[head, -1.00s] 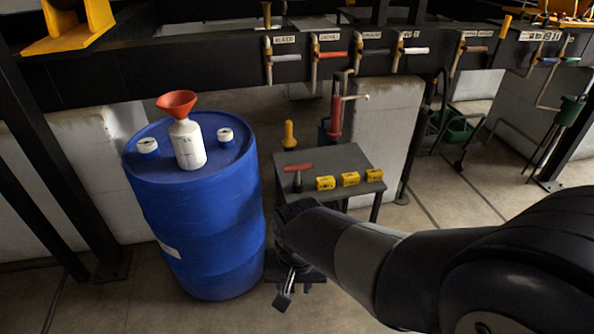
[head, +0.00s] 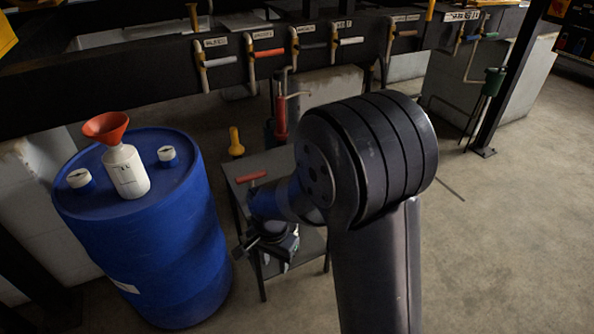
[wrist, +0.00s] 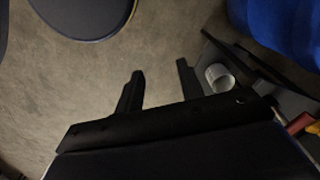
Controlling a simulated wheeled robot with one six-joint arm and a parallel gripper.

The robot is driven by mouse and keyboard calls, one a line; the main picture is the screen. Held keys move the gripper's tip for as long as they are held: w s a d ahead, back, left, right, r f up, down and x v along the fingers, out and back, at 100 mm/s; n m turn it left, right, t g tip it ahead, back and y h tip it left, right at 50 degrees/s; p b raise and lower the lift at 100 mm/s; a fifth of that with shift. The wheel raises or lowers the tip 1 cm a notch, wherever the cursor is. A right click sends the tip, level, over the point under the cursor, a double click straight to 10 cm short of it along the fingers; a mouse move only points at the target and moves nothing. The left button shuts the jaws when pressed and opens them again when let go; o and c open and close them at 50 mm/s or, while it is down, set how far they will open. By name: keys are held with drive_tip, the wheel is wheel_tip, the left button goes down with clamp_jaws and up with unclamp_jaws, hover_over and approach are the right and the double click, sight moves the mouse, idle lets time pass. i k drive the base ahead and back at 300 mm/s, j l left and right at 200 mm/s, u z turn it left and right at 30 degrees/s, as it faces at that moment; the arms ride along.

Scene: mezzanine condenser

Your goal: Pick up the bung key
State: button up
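The likely bung key is a red T-shaped handle (head: 251,176) on the small dark table (head: 238,187), near its left rear side. A red bar (wrist: 299,123) at the right edge of the wrist view may be the same handle. My gripper (head: 240,251) is in front of and below the tabletop, beside the blue drum. In the wrist view my gripper (wrist: 160,70) has its two fingers apart, with only floor between them. It touches nothing that I can see. My arm hides the right part of the table.
A blue drum (head: 150,245) stands left of the table, carrying a white bottle (head: 126,172) with a red funnel (head: 106,127) and two white-capped bungs. A yellow object (head: 236,142) and a red pump (head: 281,118) stand behind. A white cylinder (wrist: 219,76) shows beside the fingers.

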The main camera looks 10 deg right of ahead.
sight(250, 177)
drive_tip(key=i+j+z, duration=0.45)
drive_tip(key=j+z, duration=0.15)
drive_tip(key=i+j+z, duration=0.15)
drive_tip(key=j+z, duration=0.15)
drive_tip(key=j, duration=0.15)
drive_tip(key=i+j+z, duration=0.1)
drive_tip(key=j+z, duration=0.15)
drive_tip(key=j, duration=0.5)
drive_tip(key=i+j, duration=0.15)
drive_tip(key=j, duration=0.15)
